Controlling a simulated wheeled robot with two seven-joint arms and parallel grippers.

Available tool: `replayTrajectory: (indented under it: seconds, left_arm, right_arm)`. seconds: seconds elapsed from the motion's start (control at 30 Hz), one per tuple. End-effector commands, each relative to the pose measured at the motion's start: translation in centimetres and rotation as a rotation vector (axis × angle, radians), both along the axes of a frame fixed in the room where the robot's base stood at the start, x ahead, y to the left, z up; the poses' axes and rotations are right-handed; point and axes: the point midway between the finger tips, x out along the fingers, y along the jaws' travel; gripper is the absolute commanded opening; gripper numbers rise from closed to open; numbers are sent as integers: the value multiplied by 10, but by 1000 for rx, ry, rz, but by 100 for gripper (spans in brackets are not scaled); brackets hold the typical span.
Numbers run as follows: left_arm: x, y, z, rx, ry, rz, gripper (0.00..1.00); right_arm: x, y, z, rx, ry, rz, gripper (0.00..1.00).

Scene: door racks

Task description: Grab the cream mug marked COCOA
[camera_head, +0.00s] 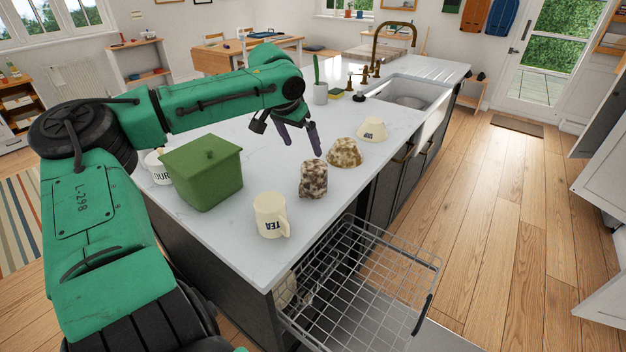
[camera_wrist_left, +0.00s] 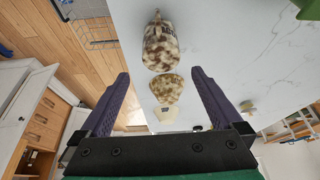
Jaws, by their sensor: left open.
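No lettering that reads COCOA shows in either view. A cream mug (camera_head: 268,213) marked TEA stands near the counter's front edge, its lettering inverted. A cream container (camera_head: 158,167) showing the letters OUR is partly hidden behind a green box. A cream bowl-shaped piece (camera_head: 371,130) with a small dark mark, too small to read, sits farther back; it also shows in the left wrist view (camera_wrist_left: 167,113). My left gripper (camera_head: 300,140) is open and empty above the counter, left of the speckled pieces. My right gripper is not in view.
A brown-speckled cup (camera_head: 313,180) and a speckled bowl (camera_head: 345,152) stand on the white counter (camera_head: 225,248). The green lidded box (camera_head: 205,172) stands left of them. A wire rack (camera_head: 365,285) sticks out below the counter's front. The sink (camera_head: 408,93) is at the back right.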

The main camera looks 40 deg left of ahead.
Motion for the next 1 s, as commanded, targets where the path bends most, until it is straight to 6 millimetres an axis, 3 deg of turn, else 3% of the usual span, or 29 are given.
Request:
replayTrajectory:
  seconds: [0.2,0.47,0.63,0.93,0.97,1.0]
  left_arm:
    - [19,4,-50,2,10,2,100]
    - [31,6,-77,2,7,0,100]
    - [42,8,-104,3,8,2,100]
    - [47,8,-114,0,1,0,100]
    - [47,8,-114,0,1,0,96]
    - [47,8,-114,0,1,0,81]
  right_arm:
    - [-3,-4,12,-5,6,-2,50]
    - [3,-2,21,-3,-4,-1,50]
    - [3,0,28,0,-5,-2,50]
    - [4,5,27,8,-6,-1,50]
    - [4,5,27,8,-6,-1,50]
    - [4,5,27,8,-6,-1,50]
